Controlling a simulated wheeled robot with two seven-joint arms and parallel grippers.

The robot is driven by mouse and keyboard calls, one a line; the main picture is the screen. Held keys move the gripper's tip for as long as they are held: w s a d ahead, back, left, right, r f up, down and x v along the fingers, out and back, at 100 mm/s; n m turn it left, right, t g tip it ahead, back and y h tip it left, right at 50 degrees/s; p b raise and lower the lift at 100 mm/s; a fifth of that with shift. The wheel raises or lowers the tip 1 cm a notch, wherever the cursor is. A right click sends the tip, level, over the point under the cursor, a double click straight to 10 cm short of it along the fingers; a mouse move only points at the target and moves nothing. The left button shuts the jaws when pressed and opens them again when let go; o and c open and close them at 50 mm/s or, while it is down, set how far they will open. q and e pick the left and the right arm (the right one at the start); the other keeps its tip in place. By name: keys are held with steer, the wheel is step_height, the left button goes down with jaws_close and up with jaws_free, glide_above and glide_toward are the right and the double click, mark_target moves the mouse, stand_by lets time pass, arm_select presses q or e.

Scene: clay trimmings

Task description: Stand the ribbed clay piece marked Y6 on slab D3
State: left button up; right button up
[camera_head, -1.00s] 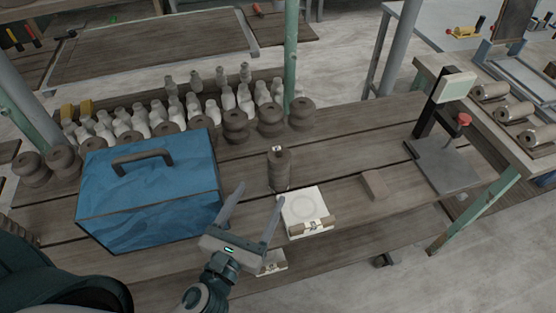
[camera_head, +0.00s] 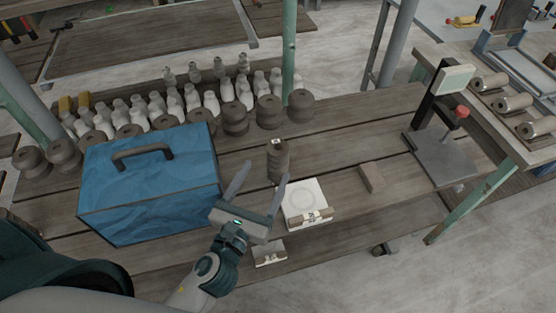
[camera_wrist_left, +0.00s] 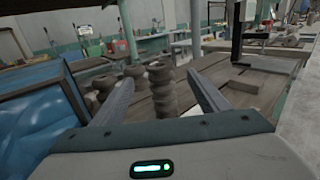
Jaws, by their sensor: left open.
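The ribbed clay piece (camera_head: 278,162) stands upright on the wooden bench, with a small pale label on top too small to read. It also shows in the left wrist view (camera_wrist_left: 162,92), between the fingers and beyond them. A pale square slab (camera_head: 303,196) with a faint circle lies just right of and nearer than the piece, bare on top; the marking on its front holder is not clearly legible. My left gripper (camera_head: 264,172) is open and empty, its fingers pointing at the piece from the near side. My right gripper is not in view.
A blue box (camera_head: 150,195) with a handle stands close left of my gripper. Dark ribbed pieces (camera_head: 235,118) and pale bottles stand in rows behind. A small tagged block (camera_head: 268,253) lies nearer, a brown block (camera_head: 371,177) and a stand (camera_head: 445,155) to the right.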

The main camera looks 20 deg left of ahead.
mark_target(274, 157)
arm_select(q)
steer(key=w+p, duration=0.1)
steer(key=w, duration=0.6)
steer(key=shift+d+p, duration=0.2)
steer(key=shift+p, duration=0.2)
steer(key=shift+w, duration=0.45)
steer(key=shift+w+r, duration=0.1)
steer(key=shift+w, duration=0.35)
steer(key=w, duration=0.2)
steer(key=w+p, duration=0.1)
steer(key=w, duration=0.2)
steer(key=shift+d, duration=0.2)
steer(key=shift+s, duration=0.1)
jaws_close()
